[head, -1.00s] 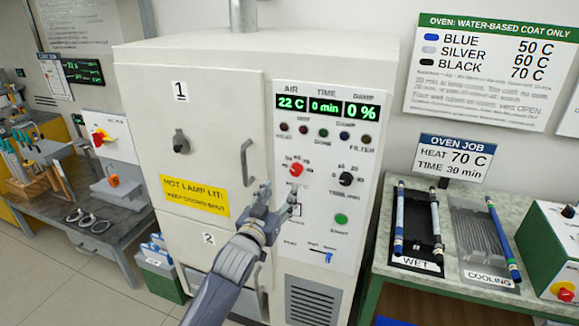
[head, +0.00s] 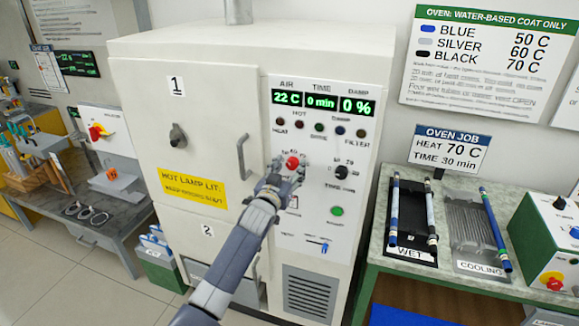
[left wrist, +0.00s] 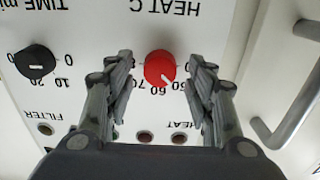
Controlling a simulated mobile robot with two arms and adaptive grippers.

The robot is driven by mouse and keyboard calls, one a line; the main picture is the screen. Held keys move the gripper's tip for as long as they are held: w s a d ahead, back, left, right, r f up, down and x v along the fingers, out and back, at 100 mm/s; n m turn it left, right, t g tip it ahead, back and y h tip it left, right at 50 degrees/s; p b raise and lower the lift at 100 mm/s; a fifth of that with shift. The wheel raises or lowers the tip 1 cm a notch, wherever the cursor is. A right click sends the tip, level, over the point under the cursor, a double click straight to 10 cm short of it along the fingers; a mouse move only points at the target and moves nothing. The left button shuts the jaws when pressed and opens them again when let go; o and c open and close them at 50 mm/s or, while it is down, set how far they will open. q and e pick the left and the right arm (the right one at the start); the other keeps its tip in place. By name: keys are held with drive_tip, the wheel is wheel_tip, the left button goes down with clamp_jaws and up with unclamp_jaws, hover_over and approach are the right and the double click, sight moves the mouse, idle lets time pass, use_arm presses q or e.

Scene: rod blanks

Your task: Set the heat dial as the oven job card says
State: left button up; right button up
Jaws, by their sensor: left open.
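The oven job card (head: 449,150) reads HEAT 70 C, TIME 30 min. The red heat dial (head: 292,162) is on the oven's control panel; it also shows, upside down, in the left wrist view (left wrist: 160,67). Its white mark is at the numbered side, but I cannot tell the exact setting. My left gripper (head: 287,171) is open in front of the dial. In the left wrist view its fingers (left wrist: 160,72) stand on either side of the dial, with gaps visible. My right gripper is not in view.
The black time dial (head: 342,172) is right of the heat dial. A door handle (head: 243,158) stands out to the left. The oven display (head: 322,102) reads 22 C, 0 min, 0 %. A bench with wet (head: 411,254) and cooling trays stands at the right.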

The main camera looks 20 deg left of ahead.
use_arm(q)
drive_tip(key=shift+w, duration=0.25)
drive_tip(key=shift+c, duration=0.6)
drive_tip(key=c, duration=1)
drive_tip(key=shift+o, duration=0.3)
